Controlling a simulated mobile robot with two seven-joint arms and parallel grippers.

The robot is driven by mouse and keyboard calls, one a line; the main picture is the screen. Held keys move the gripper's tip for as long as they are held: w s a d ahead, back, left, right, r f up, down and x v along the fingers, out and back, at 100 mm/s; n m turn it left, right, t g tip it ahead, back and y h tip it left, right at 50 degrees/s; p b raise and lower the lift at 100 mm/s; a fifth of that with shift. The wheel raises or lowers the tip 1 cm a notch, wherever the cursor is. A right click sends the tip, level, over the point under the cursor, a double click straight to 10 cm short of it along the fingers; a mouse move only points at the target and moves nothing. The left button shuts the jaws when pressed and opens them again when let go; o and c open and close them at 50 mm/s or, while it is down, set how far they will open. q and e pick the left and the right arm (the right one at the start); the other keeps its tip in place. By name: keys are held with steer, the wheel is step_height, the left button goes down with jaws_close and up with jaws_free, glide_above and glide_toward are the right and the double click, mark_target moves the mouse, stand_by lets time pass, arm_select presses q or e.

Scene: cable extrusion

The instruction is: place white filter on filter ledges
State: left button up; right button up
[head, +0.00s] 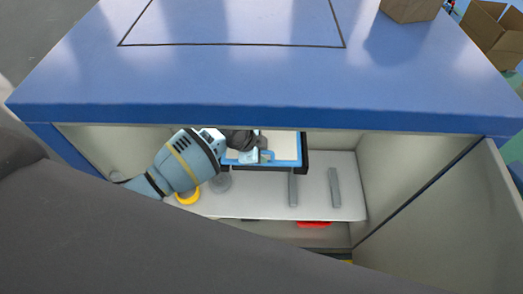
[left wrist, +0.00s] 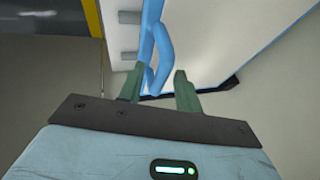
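The white filter (head: 283,150) has a blue frame and sits inside the open cabinet, above the shelf, in the head view. In the left wrist view its white panel (left wrist: 225,35) fills the upper right, and its blue handle (left wrist: 160,52) runs down towards my fingers. My left gripper (head: 262,157) is at the filter's left part. In the left wrist view its green fingers (left wrist: 160,88) stand apart, with the handle's end between them, nearer the left finger. Two grey bars, seemingly the filter ledges (head: 334,188), show below the filter. My right gripper is not in view.
The blue tabletop (head: 250,85) overhangs the cabinet and hides its upper inside. A yellow ring (head: 188,195) lies on the shelf (head: 255,205), left of the bars. A red object (head: 314,223) is below the shelf's front edge. The cabinet's right wall (head: 405,180) bounds the space.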

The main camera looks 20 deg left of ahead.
arm_select(q)
steer(key=v, duration=0.2)
steer(key=shift+a+r+p, duration=0.1)
steer(key=shift+r+p, duration=0.25)
steer(key=shift+r, duration=0.05)
steer(key=s+a, duration=0.7)
steer(key=s, duration=0.3)
steer(key=s+d+f+n+t, duration=0.1)
steer(key=s+f+n, duration=0.2)
steer(key=s, duration=0.6)
steer(key=s+d+f+n+t+y, duration=0.1)
steer(key=s+f+n, duration=0.3)
steer(key=s, duration=0.5)
steer(key=s+d+f+n+t, duration=0.1)
steer(key=s+f+n, duration=0.3)
steer(key=s, duration=0.5)
steer(key=n, duration=0.2)
steer(key=shift+d+n+t, duration=0.25)
steer(key=shift+n+t, duration=0.05)
steer(key=shift+s, duration=0.1)
